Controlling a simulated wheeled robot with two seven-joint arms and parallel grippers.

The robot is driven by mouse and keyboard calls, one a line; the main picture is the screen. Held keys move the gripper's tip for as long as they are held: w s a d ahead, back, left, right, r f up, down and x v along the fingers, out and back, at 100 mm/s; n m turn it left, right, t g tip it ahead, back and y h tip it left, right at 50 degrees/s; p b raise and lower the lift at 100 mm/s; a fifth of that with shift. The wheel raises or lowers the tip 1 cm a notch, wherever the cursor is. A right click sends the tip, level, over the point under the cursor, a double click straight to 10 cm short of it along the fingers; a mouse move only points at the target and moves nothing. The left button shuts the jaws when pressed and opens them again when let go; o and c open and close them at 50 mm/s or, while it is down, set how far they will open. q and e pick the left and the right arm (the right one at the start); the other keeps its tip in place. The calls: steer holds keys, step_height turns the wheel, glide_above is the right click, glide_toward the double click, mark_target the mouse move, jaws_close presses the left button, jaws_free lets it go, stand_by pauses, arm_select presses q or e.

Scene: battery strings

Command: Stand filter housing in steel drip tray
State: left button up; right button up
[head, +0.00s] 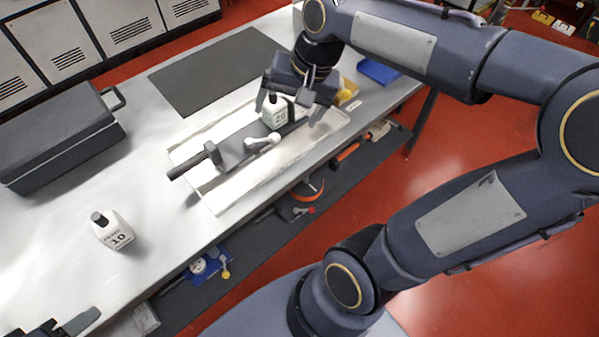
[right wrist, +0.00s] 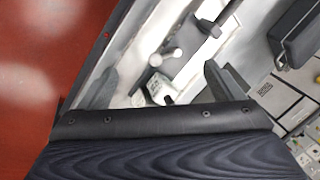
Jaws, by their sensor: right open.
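The steel drip tray (head: 222,207) is long and shallow and lies on the bench. A dark grey body (head: 233,152) with a black handle and a pale ball-ended lever lies along it; I cannot tell whether it is the filter housing. A white labelled bottle (head: 274,112) with a dark cap is upright at the tray's far end; its base is partly hidden. My right gripper (head: 289,112) is open, its fingers on either side of this bottle. The bottle also shows in the right wrist view (right wrist: 160,90). My left gripper (head: 75,326) is partly visible at the bottom left.
A white bottle marked 10 (head: 112,231) stands on the bench at left. A dark grey case (head: 60,138) lies at the far left. A dark mat (head: 217,72) lies behind the tray. Yellow (head: 347,90) and blue (head: 378,70) items are right of the gripper. Bare bench surrounds the marked bottle.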

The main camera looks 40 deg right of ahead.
steer(key=s+a+f+n+t, duration=0.1)
steer(key=s+a+f+n, duration=0.1)
steer(key=s, duration=0.4)
steer(key=s+a+f+n+t+y, duration=0.1)
steer(key=s+a+f+n, duration=0.2)
steer(key=s, duration=0.3)
steer(key=shift+a+f+n, duration=0.15)
steer(key=shift+a+n, duration=0.45)
steer(key=shift+n, duration=0.2)
